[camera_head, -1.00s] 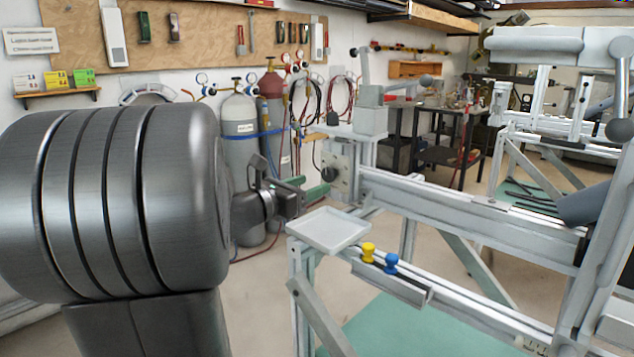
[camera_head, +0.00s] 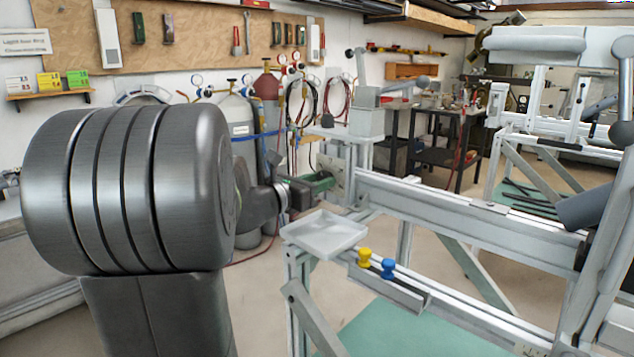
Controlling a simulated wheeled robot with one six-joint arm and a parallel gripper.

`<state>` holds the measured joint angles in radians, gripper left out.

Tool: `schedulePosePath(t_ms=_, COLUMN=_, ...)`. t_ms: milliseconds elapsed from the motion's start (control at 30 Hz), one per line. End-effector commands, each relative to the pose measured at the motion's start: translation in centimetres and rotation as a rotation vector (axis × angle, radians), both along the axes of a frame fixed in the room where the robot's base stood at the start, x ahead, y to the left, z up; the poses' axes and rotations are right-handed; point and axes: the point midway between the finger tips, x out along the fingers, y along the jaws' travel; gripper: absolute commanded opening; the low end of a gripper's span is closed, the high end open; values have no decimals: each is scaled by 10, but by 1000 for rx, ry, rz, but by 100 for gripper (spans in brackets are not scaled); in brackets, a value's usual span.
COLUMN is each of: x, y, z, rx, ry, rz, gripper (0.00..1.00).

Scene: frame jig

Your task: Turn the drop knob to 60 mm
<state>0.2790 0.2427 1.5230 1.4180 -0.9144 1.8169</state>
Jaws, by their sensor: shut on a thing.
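My gripper (camera_head: 316,185) has green fingers and reaches in from the left, behind my large grey arm link. Its fingers are at the light plate (camera_head: 334,175) on the left end of the frame's beam. The gripper is shut on the drop knob there. The knob itself is hidden behind the fingers and gripper body. Its scale or marking cannot be read from here.
A pale square tray (camera_head: 325,236) sits below the gripper on the frame. A yellow knob-like piece (camera_head: 364,257) and a blue one (camera_head: 388,268) stand on a rail beside it. The frame beam (camera_head: 460,215) runs right. Gas cylinders (camera_head: 240,130) stand behind.

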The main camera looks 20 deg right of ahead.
Motion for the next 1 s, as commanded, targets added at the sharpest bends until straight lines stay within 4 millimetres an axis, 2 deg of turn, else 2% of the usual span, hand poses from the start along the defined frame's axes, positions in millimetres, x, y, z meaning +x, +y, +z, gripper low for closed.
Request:
schedulePosePath(t_ms=367, x=0, y=0, z=1, rx=-45, ry=110, rz=0, gripper=11)
schedulePosePath(t_ms=1000, x=-1, y=0, z=3, rx=-267, ry=647, rz=1, gripper=11)
